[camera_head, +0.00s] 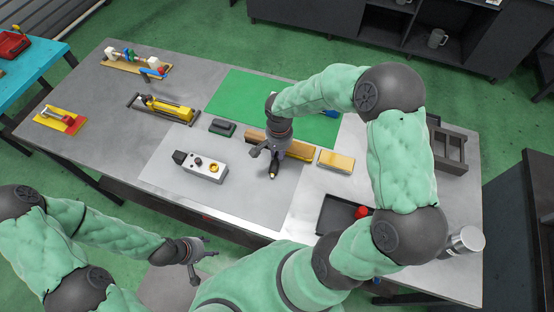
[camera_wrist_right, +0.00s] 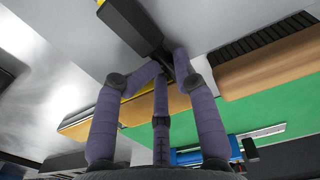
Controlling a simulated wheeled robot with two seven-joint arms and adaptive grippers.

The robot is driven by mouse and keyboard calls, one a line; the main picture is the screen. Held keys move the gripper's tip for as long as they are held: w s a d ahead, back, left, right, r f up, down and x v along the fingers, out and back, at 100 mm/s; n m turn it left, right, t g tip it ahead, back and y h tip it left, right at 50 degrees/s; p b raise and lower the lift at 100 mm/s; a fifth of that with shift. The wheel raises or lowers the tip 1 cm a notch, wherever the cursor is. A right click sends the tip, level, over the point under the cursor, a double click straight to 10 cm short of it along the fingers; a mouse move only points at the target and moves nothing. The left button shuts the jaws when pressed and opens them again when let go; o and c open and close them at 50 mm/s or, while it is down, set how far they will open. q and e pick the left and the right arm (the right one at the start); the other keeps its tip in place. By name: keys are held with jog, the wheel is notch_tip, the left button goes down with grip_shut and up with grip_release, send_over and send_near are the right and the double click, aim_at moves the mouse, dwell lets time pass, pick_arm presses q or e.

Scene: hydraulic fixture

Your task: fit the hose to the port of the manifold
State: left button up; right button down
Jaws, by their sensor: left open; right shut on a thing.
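The manifold (camera_head: 205,166) is a light grey block with a dark end on the left and a yellow ring-shaped port (camera_head: 213,167). It lies on the pale grey panel of the table. My right gripper (camera_head: 272,160) is right of the manifold, apart from it. It is shut on a dark piece, seemingly the hose (camera_head: 273,175), whose tip points down toward the panel. In the right wrist view, its three fingers (camera_wrist_right: 172,70) close around the dark hose body (camera_wrist_right: 135,25); its far end is cut off. My left gripper (camera_head: 198,262) is open and empty, off the table's front edge.
A long wooden block (camera_head: 262,140) and a yellow-topped block (camera_head: 337,161) lie behind and right of my right gripper. A small dark block (camera_head: 222,127) is behind the manifold. A black tray (camera_head: 335,210) holds a red thing (camera_head: 361,212). The panel in front of the manifold is clear.

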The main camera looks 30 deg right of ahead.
jog(key=shift+w+d+r+t, duration=0.15)
jog(key=shift+w+d, duration=0.35)
jog(key=shift+w+d+r+t, duration=0.15)
jog(key=shift+w+d, duration=0.3)
jog(key=shift+w+d+f, duration=0.1)
jog(key=shift+w+d, duration=0.25)
jog(key=shift+d, duration=0.1)
jog(key=c, duration=1.1)
grip_release()
jog(key=shift+f, duration=0.35)
jog(key=shift+o, duration=0.2)
jog(key=shift+s+f, duration=0.15)
jog(key=shift+s, duration=0.05)
jog(key=shift+s+a, duration=0.1)
jog(key=shift+s, duration=0.05)
